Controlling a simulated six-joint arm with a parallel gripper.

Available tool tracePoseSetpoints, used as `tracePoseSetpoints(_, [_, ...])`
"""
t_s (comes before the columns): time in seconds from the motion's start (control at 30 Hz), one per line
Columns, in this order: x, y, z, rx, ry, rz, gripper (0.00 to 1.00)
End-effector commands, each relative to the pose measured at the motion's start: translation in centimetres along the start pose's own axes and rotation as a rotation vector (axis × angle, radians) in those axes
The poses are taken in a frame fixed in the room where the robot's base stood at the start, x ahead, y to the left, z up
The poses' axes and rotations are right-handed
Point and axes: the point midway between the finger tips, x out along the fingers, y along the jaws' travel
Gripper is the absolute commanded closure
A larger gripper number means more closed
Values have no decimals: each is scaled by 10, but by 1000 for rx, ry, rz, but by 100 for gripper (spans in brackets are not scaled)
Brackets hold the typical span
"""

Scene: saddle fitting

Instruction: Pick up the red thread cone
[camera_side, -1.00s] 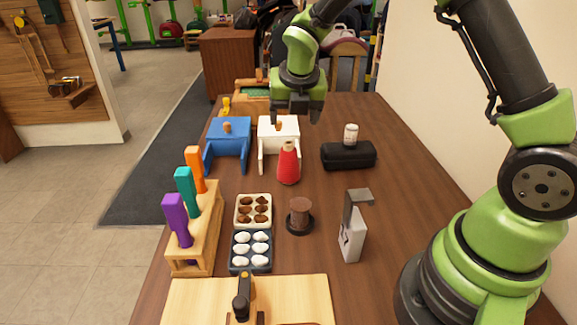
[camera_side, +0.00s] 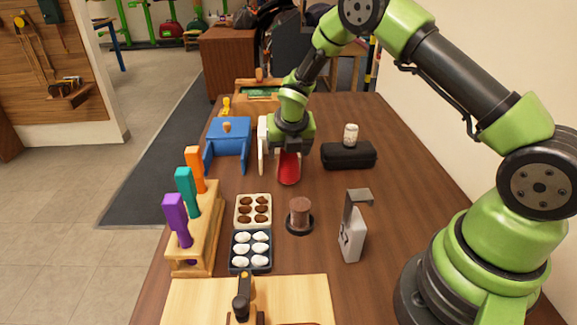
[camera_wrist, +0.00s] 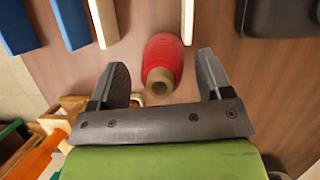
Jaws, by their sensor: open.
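The red thread cone (camera_side: 289,169) stands on the brown table, its upper part hidden behind my gripper in the side view. In the wrist view the red cone (camera_wrist: 164,62) shows between and just beyond my two fingers, its tan top end facing the camera. My gripper (camera_side: 291,150) is over the cone in the side view. In the wrist view my gripper (camera_wrist: 164,82) has its fingers spread wide, with a gap on both sides of the cone. Nothing is held.
A blue stand (camera_side: 228,140) and a mostly hidden white one (camera_side: 262,150) are left of the cone. A black case (camera_side: 348,156) with a white jar (camera_side: 351,134) lies right.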

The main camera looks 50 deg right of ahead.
Motion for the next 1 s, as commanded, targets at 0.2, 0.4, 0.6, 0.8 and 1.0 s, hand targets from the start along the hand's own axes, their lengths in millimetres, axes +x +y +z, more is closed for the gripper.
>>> tracePoseSetpoints(0.2, [0,0,0,0,0,0,46])
tracePoseSetpoints(0.4, [0,0,0,0,0,0,92])
tracePoseSetpoints(0.6, [-1,0,0,0,-1,0,95])
tracePoseSetpoints(0.8, [-18,0,9,2,-6,2,95])
tracePoseSetpoints(1.0, [-57,0,25,3,-7,1,95])
